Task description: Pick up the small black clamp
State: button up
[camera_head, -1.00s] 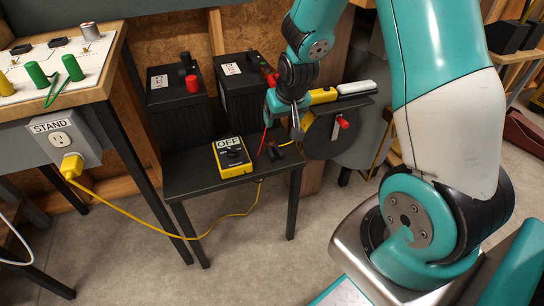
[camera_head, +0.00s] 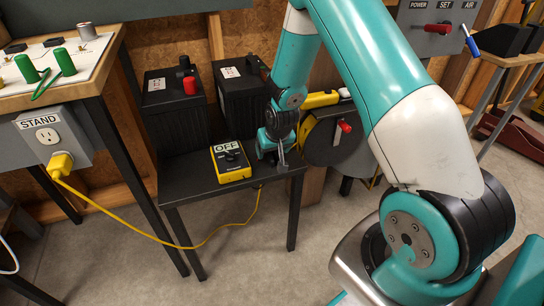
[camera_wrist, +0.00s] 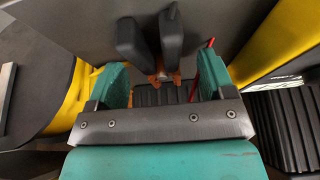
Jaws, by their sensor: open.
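The small black clamp shows in the wrist view as two black handles (camera_wrist: 170,32) with copper-coloured jaws, at the top centre. My gripper (camera_wrist: 162,78) is open, with its teal fingers to the left and right of the clamp's jaw end. I see no contact between fingers and clamp. In the head view my gripper (camera_head: 277,148) is low over the right part of the small black table (camera_head: 215,191). It hides most of the spot where the clamp lies.
A yellow box marked OFF (camera_head: 231,161) stands on the table just left of my gripper. Two black batteries (camera_head: 172,110) stand behind. A grey disc-shaped unit with a red handle (camera_head: 345,127) is close on the right. A yellow cable (camera_head: 215,242) hangs in front.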

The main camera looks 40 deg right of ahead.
jog(key=shift+w+f, duration=0.1)
jog(key=shift+f, duration=0.15)
jog(key=c, duration=1)
jog(key=shift+r, duration=0.15)
